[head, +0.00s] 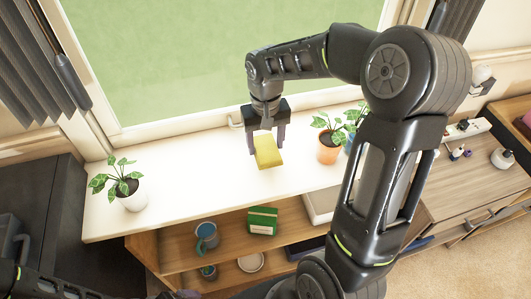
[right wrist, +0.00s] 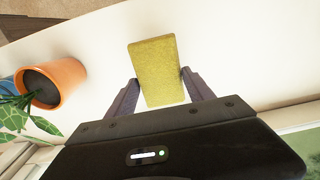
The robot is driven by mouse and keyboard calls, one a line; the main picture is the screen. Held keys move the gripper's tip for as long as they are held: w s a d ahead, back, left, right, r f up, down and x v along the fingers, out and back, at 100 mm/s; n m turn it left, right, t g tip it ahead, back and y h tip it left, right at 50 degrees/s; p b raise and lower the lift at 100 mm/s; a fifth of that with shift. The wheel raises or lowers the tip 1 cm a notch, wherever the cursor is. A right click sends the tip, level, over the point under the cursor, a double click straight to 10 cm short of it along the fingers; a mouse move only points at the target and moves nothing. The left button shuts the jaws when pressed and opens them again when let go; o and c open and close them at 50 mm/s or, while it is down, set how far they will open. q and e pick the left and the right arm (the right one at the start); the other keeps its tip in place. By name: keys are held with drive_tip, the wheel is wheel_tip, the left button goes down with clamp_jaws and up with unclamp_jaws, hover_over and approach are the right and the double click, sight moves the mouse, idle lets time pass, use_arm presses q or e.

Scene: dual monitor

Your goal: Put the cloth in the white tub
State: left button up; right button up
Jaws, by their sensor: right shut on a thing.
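The cloth (head: 267,152) is a yellow, folded-looking block at the white window sill. My right gripper (head: 267,140) is shut on it, with one finger on each side. In the right wrist view the cloth (right wrist: 155,70) sticks out past the fingers (right wrist: 153,92). I cannot tell whether it touches the sill. A white open container (head: 319,207), which looks like the white tub, stands on the shelf below the sill, partly hidden by my right arm. My left arm shows at the bottom left; its gripper is mostly cut off by the bottom edge.
A plant in a white pot (head: 131,196) stands left on the sill (head: 200,180). A plant in an orange pot (head: 328,149) stands right of the cloth. Below are a blue mug (head: 206,234), a green box (head: 262,220) and a white bowl (head: 250,263). The sill's middle is clear.

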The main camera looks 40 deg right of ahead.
sight(266, 145)
drive_tip(key=shift+f+b, duration=1.35)
drive_tip(key=shift+f, duration=0.5)
drive_tip(key=shift+f, duration=0.2)
drive_tip(key=o, duration=1.5)
drive_tip(key=shift+c, duration=0.2)
drive_tip(key=shift+r, duration=0.1)
wheel_tip(266, 145, up, 12)
drive_tip(key=p, duration=0.9)
drive_tip(key=shift+r, duration=0.15)
drive_tip(key=shift+o, duration=0.3)
